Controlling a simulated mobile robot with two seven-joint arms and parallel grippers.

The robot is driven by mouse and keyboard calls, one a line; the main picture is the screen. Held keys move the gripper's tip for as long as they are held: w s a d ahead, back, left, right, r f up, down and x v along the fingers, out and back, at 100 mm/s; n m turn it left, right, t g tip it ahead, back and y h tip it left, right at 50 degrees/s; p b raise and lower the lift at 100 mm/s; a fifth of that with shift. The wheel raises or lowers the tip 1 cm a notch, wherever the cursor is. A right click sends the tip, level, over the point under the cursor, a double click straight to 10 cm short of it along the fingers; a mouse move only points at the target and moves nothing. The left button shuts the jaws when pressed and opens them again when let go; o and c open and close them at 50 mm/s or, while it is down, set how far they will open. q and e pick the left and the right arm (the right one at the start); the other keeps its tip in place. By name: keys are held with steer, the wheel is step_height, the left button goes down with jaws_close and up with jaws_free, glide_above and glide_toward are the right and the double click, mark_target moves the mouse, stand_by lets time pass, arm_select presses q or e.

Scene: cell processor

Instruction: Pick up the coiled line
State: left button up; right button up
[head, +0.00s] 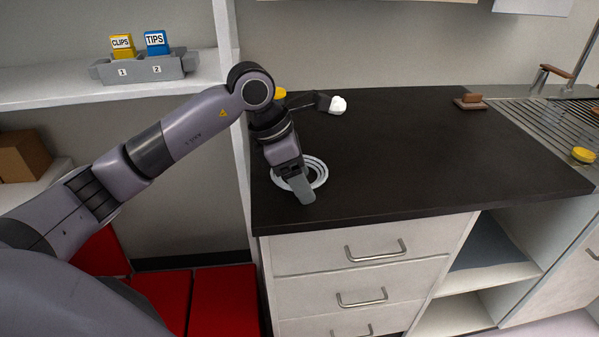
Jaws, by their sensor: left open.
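The coiled line (318,172) is a white ring of several loops lying flat on the black countertop, near its left front edge. My left gripper (303,196) points down over the coil from the left. Its fingers cover the left and front part of the ring. The gripper is open; whether a finger touches the coil or the counter cannot be told from this view. My right gripper is not in view.
The black countertop (420,160) is clear to the right of the coil. A white rounded object (338,105) and a yellow item (279,92) are behind. A brown block (470,101) and a metal rack (550,115) are at right. A shelf (60,88) holds a grey holder (150,68).

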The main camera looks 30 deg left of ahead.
arm_select(q)
steer(key=c, duration=1.1)
steer(key=shift+r, duration=0.1)
step_height(320, 180, up, 20)
steer(key=shift+f+p, duration=0.1)
steer(key=shift+p, duration=0.4)
